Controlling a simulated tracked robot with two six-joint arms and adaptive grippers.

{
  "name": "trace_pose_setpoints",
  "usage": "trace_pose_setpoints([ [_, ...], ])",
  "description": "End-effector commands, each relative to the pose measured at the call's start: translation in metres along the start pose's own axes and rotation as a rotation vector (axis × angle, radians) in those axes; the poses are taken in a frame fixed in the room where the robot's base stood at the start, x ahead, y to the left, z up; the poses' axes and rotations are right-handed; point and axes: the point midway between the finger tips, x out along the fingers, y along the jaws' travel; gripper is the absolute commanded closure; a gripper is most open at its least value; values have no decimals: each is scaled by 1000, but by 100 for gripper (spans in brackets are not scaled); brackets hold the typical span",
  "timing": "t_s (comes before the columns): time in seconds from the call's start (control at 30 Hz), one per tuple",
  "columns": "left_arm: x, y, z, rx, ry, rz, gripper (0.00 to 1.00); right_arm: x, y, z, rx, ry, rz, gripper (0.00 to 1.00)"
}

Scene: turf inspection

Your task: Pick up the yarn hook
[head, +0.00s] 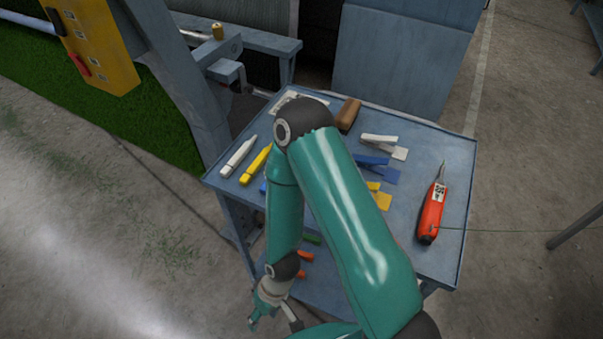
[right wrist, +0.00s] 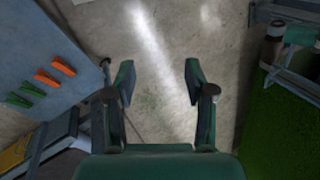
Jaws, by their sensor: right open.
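A red-handled tool (head: 432,210) with a thin metal tip and a white label lies on the right part of the blue-grey table top (head: 407,200) in the head view. It may be the yarn hook, but I cannot tell for sure. My right arm hides the middle of the table. My right gripper (head: 275,312) hangs low beyond the table's near edge, well apart from the red tool. In the right wrist view the same gripper (right wrist: 158,80) is open, with nothing between its fingers and concrete floor beyond. My left gripper is not in view.
White (head: 239,157) and yellow (head: 256,164) markers lie at the table's left. A brown block (head: 348,115) and white (head: 384,144), blue (head: 377,170) and yellow (head: 379,195) clips lie near the middle. Green (right wrist: 31,88) and orange (right wrist: 48,77) clips show in the wrist view.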

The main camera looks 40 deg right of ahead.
Motion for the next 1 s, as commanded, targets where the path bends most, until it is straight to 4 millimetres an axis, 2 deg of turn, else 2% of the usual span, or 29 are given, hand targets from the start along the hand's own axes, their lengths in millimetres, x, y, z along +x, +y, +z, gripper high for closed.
trace_pose_setpoints([
  [0.1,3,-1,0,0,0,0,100,-7,-18,14,-209,-110,-14,46],
  [0.2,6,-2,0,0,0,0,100,-21,-26,34,-475,-255,6,46],
  [0.3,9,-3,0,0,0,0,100,-46,-17,48,-792,-432,92,46],
  [0.37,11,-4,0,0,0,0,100,-66,-6,48,-982,-543,182,46],
  [0.47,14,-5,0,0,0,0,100,-108,16,30,-1259,-718,393,46],
  [0.57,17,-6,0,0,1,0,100,-160,27,-4,-1459,-863,657,46],
  [0.7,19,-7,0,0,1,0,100,-231,17,-50,-1590,-995,1025,46],
  [0.8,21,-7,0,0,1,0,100,-270,3,-69,-1607,-1044,1224,46],
  [0.9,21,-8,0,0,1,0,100,-295,-8,-79,-1600,-1068,1346,46],
  [1.0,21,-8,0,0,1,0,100,-306,-8,-84,-1591,-1079,1398,46],
])
